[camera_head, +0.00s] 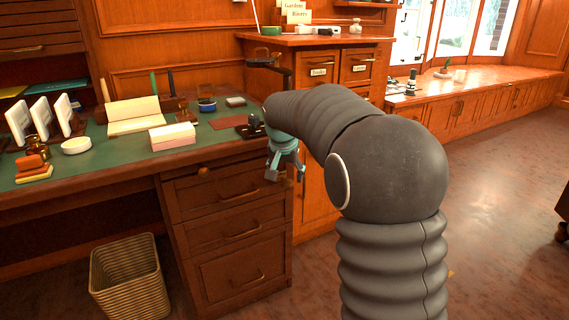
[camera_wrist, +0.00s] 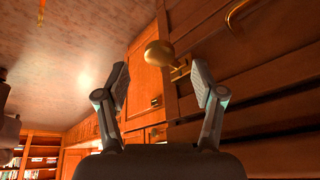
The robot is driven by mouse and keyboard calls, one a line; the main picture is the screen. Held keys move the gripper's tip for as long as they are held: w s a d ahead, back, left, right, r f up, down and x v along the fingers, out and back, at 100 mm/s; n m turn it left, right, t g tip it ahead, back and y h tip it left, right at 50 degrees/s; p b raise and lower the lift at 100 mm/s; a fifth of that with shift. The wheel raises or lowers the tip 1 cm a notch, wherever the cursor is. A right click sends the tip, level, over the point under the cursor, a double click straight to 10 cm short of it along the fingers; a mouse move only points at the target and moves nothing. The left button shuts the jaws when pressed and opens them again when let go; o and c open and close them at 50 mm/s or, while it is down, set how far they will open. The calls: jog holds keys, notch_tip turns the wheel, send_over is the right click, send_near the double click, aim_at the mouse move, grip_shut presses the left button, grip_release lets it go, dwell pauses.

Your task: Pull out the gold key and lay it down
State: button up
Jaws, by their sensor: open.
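The gold key (camera_wrist: 158,53) shows in the wrist view, its rounded bow standing out from the wooden front on the right. Its shaft runs to a small brass fitting at the wood. My gripper (camera_wrist: 160,76) is open, its two fingers on either side of the line to the key, and nothing is held. The key's bow appears just beyond the fingertips; I cannot tell any contact. In the head view my gripper (camera_head: 285,170) hangs at the desk's right front corner, beside the top drawer (camera_head: 230,190). The key cannot be made out there.
The green desk top (camera_head: 100,160) holds a notepad (camera_head: 172,136), an open book (camera_head: 133,113), a white dish (camera_head: 76,145) and stamps. A wicker bin (camera_head: 130,280) stands on the floor below. Bare floor (camera_head: 500,180) lies to the right.

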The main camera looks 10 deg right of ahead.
aim_at(287, 183)
jog(key=shift+x, duration=1.55)
grip_shut()
jog(key=shift+s, duration=0.1)
jog(key=shift+s, duration=0.1)
jog(key=shift+s+d+f+b, duration=0.1)
jog(key=shift+s+d+b, duration=0.25)
jog(key=shift+s, duration=0.3)
jog(key=shift+s+d+f+b, duration=0.1)
jog(key=shift+s+d+b, duration=0.05)
jog(key=shift+s+b, duration=0.45)
jog(key=shift+s+d+b, duration=0.2)
jog(key=shift+s+b, duration=0.1)
jog(key=shift+s, duration=0.4)
jog(key=shift+s+d+r+p, duration=0.25)
jog(key=shift+s+r, duration=0.45)
jog(key=shift+s+d+r+p, duration=0.2)
jog(key=shift+s+r, duration=0.5)
jog(key=shift+s, duration=0.05)
